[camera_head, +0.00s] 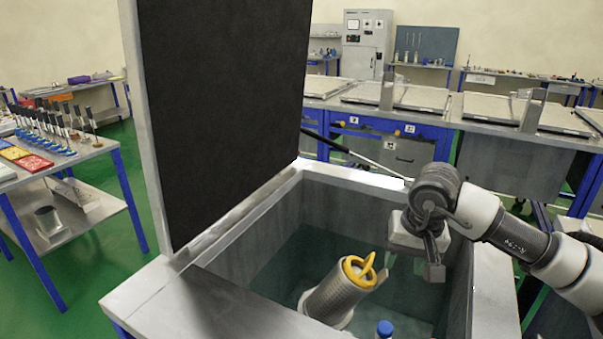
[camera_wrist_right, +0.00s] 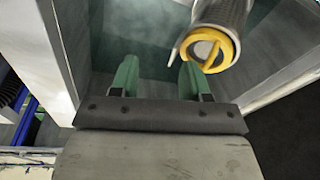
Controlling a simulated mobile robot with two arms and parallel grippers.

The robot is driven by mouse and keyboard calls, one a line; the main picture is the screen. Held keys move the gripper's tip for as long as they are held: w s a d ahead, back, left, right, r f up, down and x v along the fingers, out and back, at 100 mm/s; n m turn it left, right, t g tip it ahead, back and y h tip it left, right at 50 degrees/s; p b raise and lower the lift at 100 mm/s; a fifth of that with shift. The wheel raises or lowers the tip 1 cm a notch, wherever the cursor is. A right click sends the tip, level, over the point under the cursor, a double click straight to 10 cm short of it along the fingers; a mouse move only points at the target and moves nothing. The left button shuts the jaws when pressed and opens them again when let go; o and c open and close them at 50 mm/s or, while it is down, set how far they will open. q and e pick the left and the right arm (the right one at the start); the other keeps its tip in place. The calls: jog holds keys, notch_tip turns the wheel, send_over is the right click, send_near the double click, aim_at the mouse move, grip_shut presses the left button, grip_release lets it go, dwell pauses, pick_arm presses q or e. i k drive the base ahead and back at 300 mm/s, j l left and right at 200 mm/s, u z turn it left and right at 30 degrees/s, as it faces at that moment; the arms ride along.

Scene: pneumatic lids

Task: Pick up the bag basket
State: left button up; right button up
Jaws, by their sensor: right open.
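The bag basket (camera_head: 338,295) is a grey mesh cylinder with a yellow ring and raised yellow handle at its top. It stands tilted inside the open tank (camera_head: 235,237), its top leaning right. In the right wrist view, the basket (camera_wrist_right: 209,47) is at the upper right, beyond the fingertips. My right gripper (camera_head: 430,262) is over the right part of the tank, above and to the right of the basket, apart from it. Its two green fingers (camera_wrist_right: 157,72) are open with nothing between them. My left gripper is not in view.
The tank's large dark lid (camera_head: 225,110) stands raised at the left. A blue-capped item (camera_head: 385,329) is near the basket at the bottom edge of the head view. A table (camera_head: 75,155) with tools is at left.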

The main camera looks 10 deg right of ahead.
aim_at(337, 296)
jog(key=k+j, duration=0.15)
jog(key=j, duration=0.25)
jog(key=k+j, duration=0.15)
jog(key=j, duration=0.25)
jog(key=k+j, duration=0.15)
jog(key=j, duration=0.25)
jog(key=k+j, duration=0.15)
jog(key=j, duration=0.2)
jog(key=k+j, duration=0.15)
jog(key=j, duration=0.25)
